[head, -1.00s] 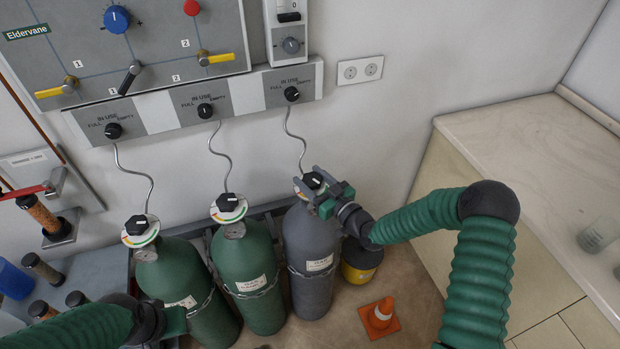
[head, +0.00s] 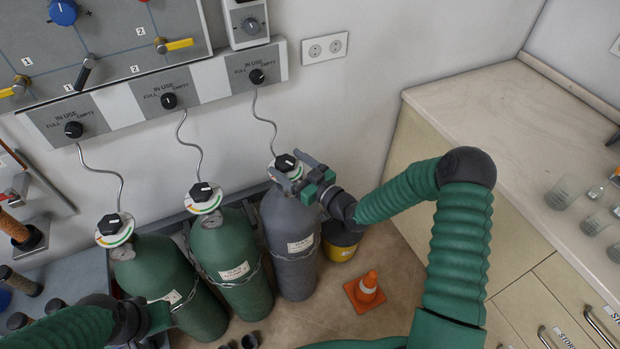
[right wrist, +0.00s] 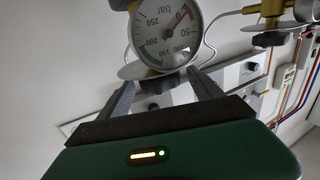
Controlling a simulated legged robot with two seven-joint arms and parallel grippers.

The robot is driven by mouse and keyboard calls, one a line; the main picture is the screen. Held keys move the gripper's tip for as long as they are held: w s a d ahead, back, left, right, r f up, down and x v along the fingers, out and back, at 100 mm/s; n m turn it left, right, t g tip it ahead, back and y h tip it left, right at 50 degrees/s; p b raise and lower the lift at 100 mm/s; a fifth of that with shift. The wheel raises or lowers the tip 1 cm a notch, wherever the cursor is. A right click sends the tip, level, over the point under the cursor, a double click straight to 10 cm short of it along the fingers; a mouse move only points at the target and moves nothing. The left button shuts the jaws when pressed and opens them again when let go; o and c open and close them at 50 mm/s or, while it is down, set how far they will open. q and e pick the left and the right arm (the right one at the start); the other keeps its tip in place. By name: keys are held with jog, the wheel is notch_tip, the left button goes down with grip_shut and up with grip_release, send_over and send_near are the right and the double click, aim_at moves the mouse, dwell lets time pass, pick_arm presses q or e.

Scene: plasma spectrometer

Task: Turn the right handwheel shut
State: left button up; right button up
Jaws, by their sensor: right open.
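The right handwheel (head: 286,162) is a black knob with a white mark, above a pale dial collar on top of the grey gas cylinder (head: 289,240). My right gripper (head: 293,171) is open at this handwheel, its fingers partly covering the collar. In the right wrist view, the two fingers (right wrist: 162,92) stand apart on either side of the black knob (right wrist: 154,86), with a round pressure gauge (right wrist: 165,30) above; I cannot tell whether they touch it. My left gripper (head: 155,318) is at the lower left, away from the handwheels; its fingertips are hidden.
Two green cylinders (head: 232,260) with similar handwheels stand to the left. A wall panel (head: 165,95) carries three black selector knobs, with thin hoses hanging down. An orange cone (head: 367,287) and a yellow container (head: 341,246) are on the floor. A counter (head: 500,110) with glassware is at right.

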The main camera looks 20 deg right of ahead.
jog(key=b+v, duration=0.1)
jog(key=v, duration=1.3)
jog(key=shift+s+d, duration=0.25)
jog(key=shift+s, duration=0.05)
jog(key=shift+f, duration=0.1)
